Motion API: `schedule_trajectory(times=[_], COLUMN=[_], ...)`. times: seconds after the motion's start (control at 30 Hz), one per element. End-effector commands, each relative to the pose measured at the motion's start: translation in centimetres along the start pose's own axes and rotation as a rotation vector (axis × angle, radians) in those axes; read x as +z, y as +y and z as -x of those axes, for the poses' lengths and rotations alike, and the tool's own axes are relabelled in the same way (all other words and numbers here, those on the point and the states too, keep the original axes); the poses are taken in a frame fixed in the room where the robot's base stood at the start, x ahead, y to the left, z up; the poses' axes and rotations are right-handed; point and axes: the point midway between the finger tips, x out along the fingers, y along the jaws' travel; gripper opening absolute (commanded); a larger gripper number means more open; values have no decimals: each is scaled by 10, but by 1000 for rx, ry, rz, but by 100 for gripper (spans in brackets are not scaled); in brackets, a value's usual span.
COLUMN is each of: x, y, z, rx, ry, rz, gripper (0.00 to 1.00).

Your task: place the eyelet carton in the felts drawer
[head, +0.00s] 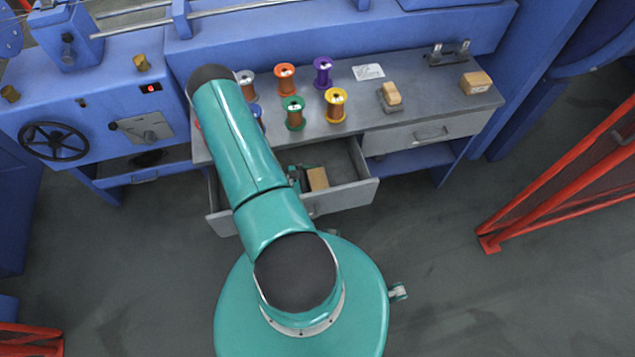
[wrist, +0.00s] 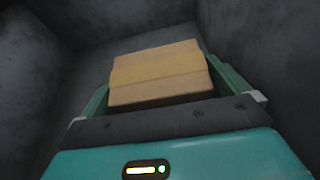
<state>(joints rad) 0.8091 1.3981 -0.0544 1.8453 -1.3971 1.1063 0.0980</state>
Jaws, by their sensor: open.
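The eyelet carton, a small tan box with a paler band, lies in the open drawer (head: 348,196) under the bench's left part; I take this to be the felts drawer, though no label is readable. The carton shows in the head view (head: 318,179) and in the wrist view (wrist: 158,72). My gripper (head: 303,178) is down inside the drawer at the carton, partly hidden by my arm. In the wrist view its teal fingers stand open on either side of the carton. Whether either finger touches it cannot be told.
The grey bench top (head: 365,118) carries several wire spools, a white label card (head: 368,71), a wood-topped block (head: 390,95) and another tan box (head: 475,83). A shut drawer (head: 425,134) is at right. A red guard frame (head: 560,190) stands farther right. The floor between is clear.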

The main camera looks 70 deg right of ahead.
Motion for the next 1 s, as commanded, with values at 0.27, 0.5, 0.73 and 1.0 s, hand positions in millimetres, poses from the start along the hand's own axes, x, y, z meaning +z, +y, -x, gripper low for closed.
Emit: schedule_trajectory(times=[0.27,0.5,0.73,1.0], x=[2,2,2,2], y=[1,1,0,0], z=[34,86,117,121], rx=[5,5,1,-1], ry=[2,1,0,0], rz=[0,0,0,0], gripper=[100,100,100,100])
